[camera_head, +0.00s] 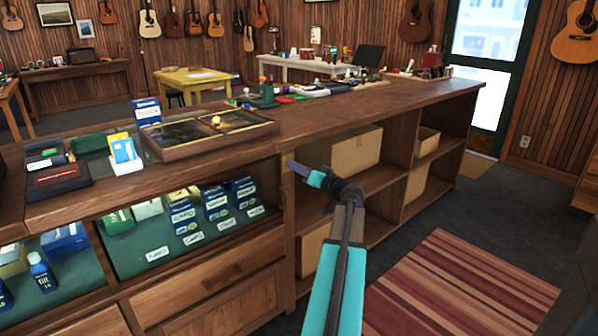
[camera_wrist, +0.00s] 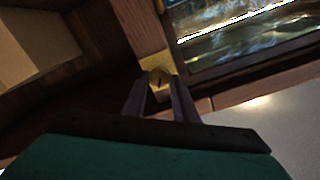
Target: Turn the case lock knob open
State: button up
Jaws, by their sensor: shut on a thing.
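The case lock knob (camera_wrist: 160,77) is a small brass-yellow piece on a brass plate, set on the wooden post beside the glass display case (camera_wrist: 245,40). In the wrist view, my gripper (camera_wrist: 160,88) has its two dark fingers on either side of the knob, shut on it. In the head view, my gripper (camera_head: 294,166) reaches the post at the right end of the display case (camera_head: 190,232); the knob is mostly hidden behind the fingers there. A slot shows dark on the knob's face; its exact angle is hard to tell.
Open shelves right of the post hold cardboard boxes (camera_head: 355,151). The wooden counter (camera_head: 330,112) above carries a framed tray (camera_head: 213,134) and small goods. A striped rug (camera_head: 462,290) lies on the open floor at right.

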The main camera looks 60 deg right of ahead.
jog(key=m+p, duration=0.1)
jog(key=m, duration=0.5)
jog(key=m+p, duration=0.1)
jog(key=m, duration=0.5)
jog(key=shift+s+d+f, duration=0.1)
jog(key=shift+f, duration=0.05)
dwell(0.3)
jog(key=o, duration=1)
jog(key=shift+s, duration=0.1)
